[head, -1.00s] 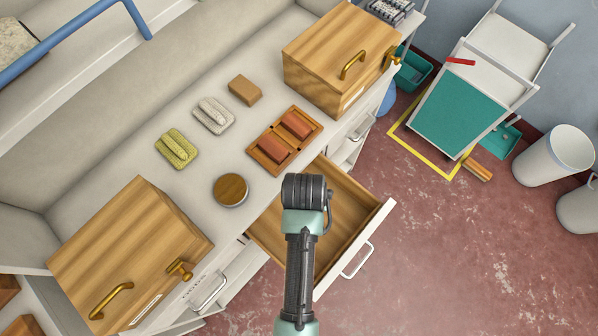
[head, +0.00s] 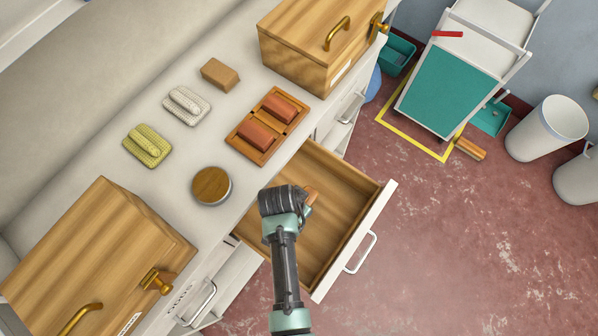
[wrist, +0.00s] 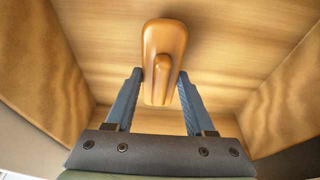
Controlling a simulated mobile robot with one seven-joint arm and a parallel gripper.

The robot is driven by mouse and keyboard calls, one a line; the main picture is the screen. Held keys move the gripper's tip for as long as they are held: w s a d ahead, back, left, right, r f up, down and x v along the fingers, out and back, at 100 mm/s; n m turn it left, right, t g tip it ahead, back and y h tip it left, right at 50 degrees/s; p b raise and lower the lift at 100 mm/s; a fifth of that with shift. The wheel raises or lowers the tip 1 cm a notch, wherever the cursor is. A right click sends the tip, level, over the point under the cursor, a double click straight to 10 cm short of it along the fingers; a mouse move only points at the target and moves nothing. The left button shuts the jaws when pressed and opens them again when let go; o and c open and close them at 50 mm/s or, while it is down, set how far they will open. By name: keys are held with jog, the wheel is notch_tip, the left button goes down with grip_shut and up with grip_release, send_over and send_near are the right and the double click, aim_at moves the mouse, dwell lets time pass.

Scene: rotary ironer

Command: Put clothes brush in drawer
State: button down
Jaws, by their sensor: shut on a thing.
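The clothes brush is a smooth orange-brown wooden block with a raised grip. It fills the upper middle of the wrist view (wrist: 165,36), and a small part of it shows beside my wrist in the head view (head: 312,195). My gripper (wrist: 160,77) is shut on the brush, with one dark finger on each side. The drawer (head: 345,190) is pulled open, with a wooden inside and a white front with a handle. The brush is over or inside the drawer; I cannot tell whether it touches the floor. My wrist hides the fingertips in the head view.
Wooden boxes (head: 90,255) (head: 300,50) stand at both ends.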

jog(key=shift+f, duration=0.7)
jog(key=shift+f, duration=0.2)
jog(key=shift+c, duration=1.3)
grip_release()
jog(key=shift+r, duration=0.15)
